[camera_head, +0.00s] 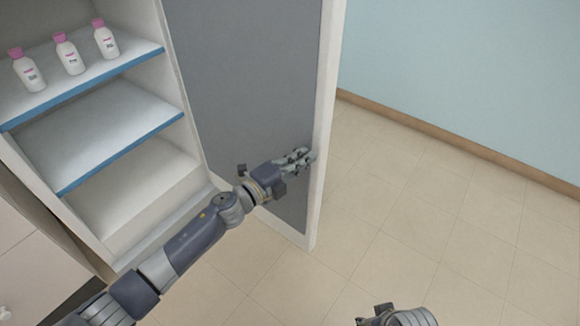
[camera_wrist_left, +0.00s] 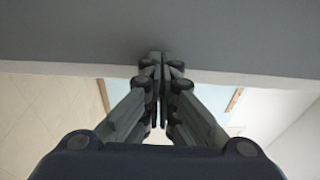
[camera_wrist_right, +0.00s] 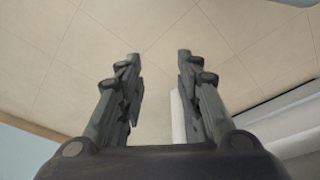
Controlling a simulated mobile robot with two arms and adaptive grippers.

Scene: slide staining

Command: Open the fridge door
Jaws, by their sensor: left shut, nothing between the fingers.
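The fridge door (camera_head: 250,85) stands wide open, with its grey inner panel and white edge showing in the head view. The fridge body's interior (camera_head: 150,190) is exposed at the left. My left gripper (camera_head: 308,156) is shut and empty at the inner side of the door, close to its white free edge. In the left wrist view its fingertips (camera_wrist_left: 160,60) meet in front of the grey panel (camera_wrist_left: 160,25); I cannot tell whether they touch it. My right gripper (camera_wrist_right: 157,55) is open and empty over the floor. The door's outer side is hidden.
Several white bottles with pink caps, one of them here (camera_head: 70,53), stand on the upper blue-edged shelf (camera_head: 130,60). The lower shelf (camera_head: 110,115) is empty. Tiled floor (camera_head: 430,220) is clear right of the door, up to a blue wall (camera_head: 470,70).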

